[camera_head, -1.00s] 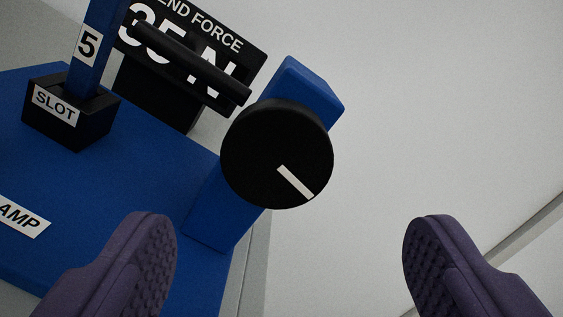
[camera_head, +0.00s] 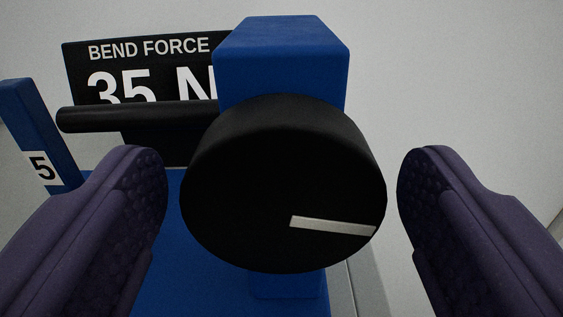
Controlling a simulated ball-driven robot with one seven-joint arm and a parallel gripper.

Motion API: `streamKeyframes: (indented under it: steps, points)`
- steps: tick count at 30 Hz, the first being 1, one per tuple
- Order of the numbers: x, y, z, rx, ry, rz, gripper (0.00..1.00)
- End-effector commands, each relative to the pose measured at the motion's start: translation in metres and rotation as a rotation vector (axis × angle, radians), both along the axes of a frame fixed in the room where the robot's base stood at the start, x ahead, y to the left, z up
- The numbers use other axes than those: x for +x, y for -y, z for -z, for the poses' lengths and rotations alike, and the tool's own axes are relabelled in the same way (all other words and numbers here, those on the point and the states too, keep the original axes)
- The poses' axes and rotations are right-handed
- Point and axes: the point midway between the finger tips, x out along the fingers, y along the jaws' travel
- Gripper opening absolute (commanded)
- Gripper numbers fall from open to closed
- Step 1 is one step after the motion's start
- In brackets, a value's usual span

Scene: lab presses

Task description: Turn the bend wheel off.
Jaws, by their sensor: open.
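The bend wheel (camera_head: 270,180) is a round black knob on the front of a blue post (camera_head: 283,55). A white pointer line on its face runs from near the centre to the right, tipped slightly down. My gripper (camera_head: 281,185) is open, with one purple finger on each side of the wheel. A gap shows between each finger and the wheel's rim, and I see no contact. The wheel hides the middle of the post.
A black sign (camera_head: 150,75) reading "BEND FORCE 35 N" stands behind at left, partly hidden by the post. A black horizontal bar (camera_head: 140,116) sticks out left of the wheel. A blue upright marked 5 (camera_head: 40,140) stands at far left. The right side is clear.

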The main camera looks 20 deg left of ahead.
Motion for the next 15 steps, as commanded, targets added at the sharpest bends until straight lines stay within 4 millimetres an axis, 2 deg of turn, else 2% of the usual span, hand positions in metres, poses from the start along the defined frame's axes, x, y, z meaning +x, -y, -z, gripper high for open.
streamKeyframes:
  steps: [4,5,9,12,15]
  points:
    - [-0.0001,0.0001,0.0000,0.000,0.000,0.000,0.84]
    - [-0.0001,0.0001,0.0000,0.000,0.000,0.000,0.79]
    - [-0.0002,0.0003,0.0000,0.000,0.000,0.000,0.47]
    - [-0.0002,0.0003,0.0001,0.000,0.000,0.000,0.28]
    - [-0.0003,0.0004,0.0001,-0.002,0.000,0.001,0.28]
